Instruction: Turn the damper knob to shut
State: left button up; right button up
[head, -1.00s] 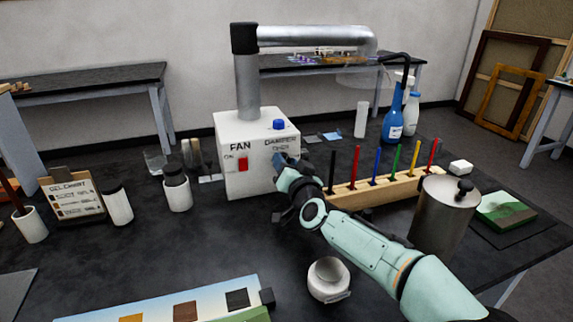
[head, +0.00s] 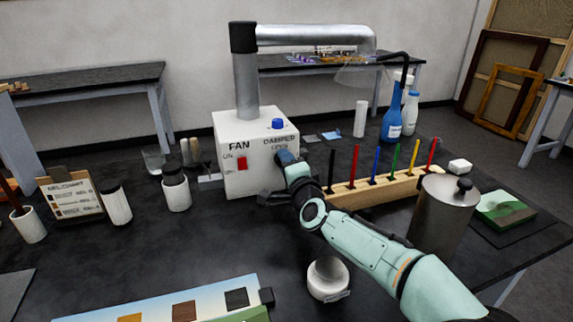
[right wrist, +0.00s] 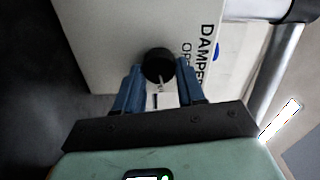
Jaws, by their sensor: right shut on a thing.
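The damper knob (right wrist: 158,65) is a round black knob with a white line that points down in the right wrist view. It is on the front of the white fan box (head: 240,182), by the DAMPER label. My right gripper (right wrist: 160,78) has its two blue fingers on either side of the knob and is shut on it. In the head view my right gripper (head: 285,157) covers the knob and part of the label. The word OPEN is partly readable; any shut mark is hidden. My left gripper is not in view.
A red fan switch (head: 242,163) is left of the knob, and a blue button (head: 278,124) is on top of the box. A wooden rack (head: 380,190) of coloured sticks and a metal canister (head: 440,215) stand close to my right arm. A white jar (head: 328,280) is in front.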

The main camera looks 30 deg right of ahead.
jog(key=shift+m, duration=0.9)
jog(key=o, duration=1)
jog(key=shift+s, duration=0.1)
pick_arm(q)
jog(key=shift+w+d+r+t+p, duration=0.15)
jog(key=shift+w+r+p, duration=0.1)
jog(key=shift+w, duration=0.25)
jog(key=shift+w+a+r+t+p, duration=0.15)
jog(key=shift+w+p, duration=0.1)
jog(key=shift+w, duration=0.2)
pick_arm(e)
jog(key=v, duration=1.3)
jog(key=shift+s+f, duration=0.1)
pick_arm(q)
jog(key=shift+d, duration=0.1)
